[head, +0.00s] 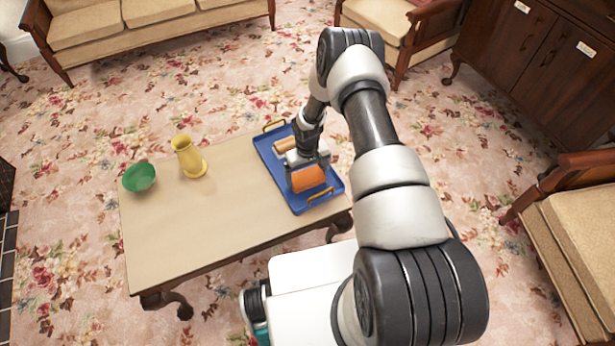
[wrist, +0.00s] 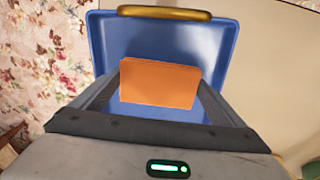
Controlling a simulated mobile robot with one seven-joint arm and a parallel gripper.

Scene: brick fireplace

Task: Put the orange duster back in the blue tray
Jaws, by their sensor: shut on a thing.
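The orange duster (head: 308,179) is between the fingers of my gripper (head: 308,181), which is shut on it. In the wrist view the orange duster (wrist: 160,83) shows as an orange block between the two dark fingers of my gripper (wrist: 160,95). The blue tray (head: 269,154) lies on the right end of the table, with gold handles at its two ends. The tray also fills the middle of the wrist view (wrist: 222,35). The duster is over the near part of the tray; I cannot tell whether it touches the tray floor.
A light brown roll-like item (head: 285,144) lies at the far end of the tray. A yellow vase (head: 189,158) and a green bowl (head: 139,177) stand on the table (head: 200,230) to the left. The table's front middle is clear. Sofas and a cabinet stand around.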

